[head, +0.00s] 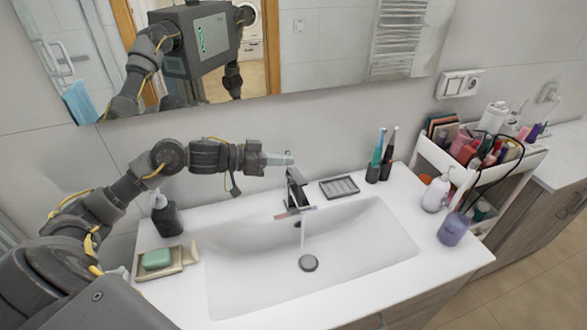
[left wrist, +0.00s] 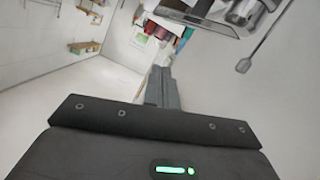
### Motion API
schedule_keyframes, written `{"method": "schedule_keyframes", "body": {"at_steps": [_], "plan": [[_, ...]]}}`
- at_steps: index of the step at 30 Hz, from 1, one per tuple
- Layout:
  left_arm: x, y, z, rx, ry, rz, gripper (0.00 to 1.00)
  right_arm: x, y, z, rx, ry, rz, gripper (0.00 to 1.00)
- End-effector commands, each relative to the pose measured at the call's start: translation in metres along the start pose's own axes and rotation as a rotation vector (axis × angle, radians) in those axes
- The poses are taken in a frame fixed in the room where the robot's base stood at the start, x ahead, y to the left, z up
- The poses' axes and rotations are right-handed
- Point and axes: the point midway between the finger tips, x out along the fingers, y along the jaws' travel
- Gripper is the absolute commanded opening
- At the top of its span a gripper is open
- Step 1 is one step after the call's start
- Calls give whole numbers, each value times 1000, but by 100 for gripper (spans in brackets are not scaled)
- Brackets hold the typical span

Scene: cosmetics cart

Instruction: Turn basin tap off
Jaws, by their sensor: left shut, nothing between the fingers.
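The basin tap (head: 295,192) is a dark upright mixer at the back of the white basin (head: 350,235). A thin stream of water (head: 303,235) runs from its spout down toward the round drain (head: 308,263). My left gripper (head: 284,160) reaches in from the left, with its shut, empty fingers at the top of the tap, by the lever. I cannot tell whether they touch it. In the left wrist view the shut fingers (left wrist: 162,88) point away from the camera, and a dark metallic part, apparently the tap, shows at the upper right. My right gripper is not in view.
A dark soap dispenser (head: 166,214) and a green soap (head: 157,259) in a dish stand left of the basin. A dark soap tray (head: 339,187), toothbrushes (head: 380,160) and a white bottle (head: 436,193) stand to the right. A loaded cart (head: 470,170) is beyond. The mirror hangs behind.

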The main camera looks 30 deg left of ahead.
Motion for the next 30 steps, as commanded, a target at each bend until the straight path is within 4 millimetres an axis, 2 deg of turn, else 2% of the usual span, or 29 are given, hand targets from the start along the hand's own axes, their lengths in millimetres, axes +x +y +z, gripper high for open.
{"method": "schedule_keyframes", "body": {"at_steps": [1, 4, 6, 12, 26, 30], "plan": [[10, 2, -5, -3, 4, 2, 0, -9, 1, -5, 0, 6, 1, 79], [28, 2, -5, -1, 2, 3, 0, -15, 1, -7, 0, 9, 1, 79], [28, 1, 13, -5, -4, 0, 0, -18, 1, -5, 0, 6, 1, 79], [33, 0, 33, -2, -2, -1, 0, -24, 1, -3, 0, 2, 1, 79], [34, 0, 40, 1, 0, -2, 0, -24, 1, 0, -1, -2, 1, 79], [51, 6, 42, 35, -2, 16, 0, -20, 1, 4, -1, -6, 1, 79]]}}
